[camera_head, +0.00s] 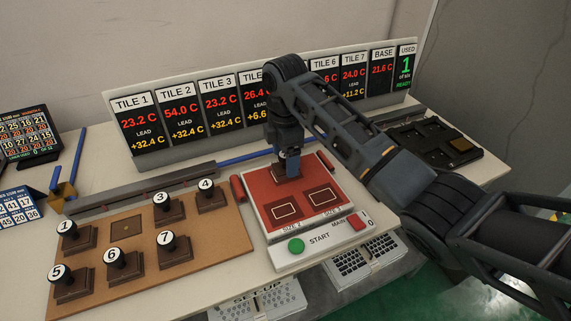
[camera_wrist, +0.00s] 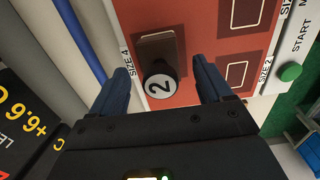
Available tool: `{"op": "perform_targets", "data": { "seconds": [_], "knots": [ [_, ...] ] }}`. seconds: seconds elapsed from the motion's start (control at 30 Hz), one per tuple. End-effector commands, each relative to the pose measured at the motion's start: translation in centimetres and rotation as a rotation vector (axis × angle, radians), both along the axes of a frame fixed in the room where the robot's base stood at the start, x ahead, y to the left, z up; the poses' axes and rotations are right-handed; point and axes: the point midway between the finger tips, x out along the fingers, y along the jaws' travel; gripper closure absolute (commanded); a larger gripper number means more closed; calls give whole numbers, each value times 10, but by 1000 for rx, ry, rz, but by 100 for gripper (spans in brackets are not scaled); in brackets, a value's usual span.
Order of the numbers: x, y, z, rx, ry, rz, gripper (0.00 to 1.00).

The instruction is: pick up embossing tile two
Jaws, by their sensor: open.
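Embossing tile two (camera_wrist: 158,84) shows in the wrist view as a dark block with a black knob and a white cap marked 2. It stands on the red plate (camera_wrist: 205,22) by the SIZE 4 label. My gripper (camera_wrist: 168,82) is open, with one blue finger on each side of the knob and gaps on both sides. In the head view my gripper (camera_head: 287,170) points down over the back of the red plate (camera_head: 252,187), and the arm and fingers hide most of the tile there.
Tiles 1, 3, 4, 5, 6 and 7 stand on the brown board (camera_head: 125,290) at left, which has one empty square spot. A display row (camera_head: 215,108) stands behind. A green START button (camera_head: 296,246) and red MAIN switch (camera_head: 357,223) sit in front. A black tray (camera_head: 430,145) lies at right.

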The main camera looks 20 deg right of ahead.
Motion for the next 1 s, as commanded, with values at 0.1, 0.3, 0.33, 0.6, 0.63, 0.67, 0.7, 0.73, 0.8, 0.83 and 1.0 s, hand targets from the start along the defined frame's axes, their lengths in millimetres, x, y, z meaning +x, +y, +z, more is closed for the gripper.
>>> {"op": "perform_targets", "data": {
  "seconds": [0.1,0.3,0.33,0.6,0.63,0.67,0.7,0.73,0.8,0.83,1.0],
  "knots": [
    [-1,-1,-12,1,1,-1,21],
    [0,-1,-17,1,-1,-1,21],
    [0,-1,-17,1,-1,-1,21],
    [0,-1,-17,1,-1,-1,40],
    [0,-1,-16,1,-1,-1,43],
    [0,-1,-16,1,-1,-1,46],
    [0,-1,-16,1,-1,-1,50],
    [0,-1,-16,1,-1,-1,53],
    [0,-1,-16,1,-1,-1,60],
    [0,-1,-16,1,-1,-1,62],
    [0,-1,-16,1,-1,-1,79]
  ]
}}
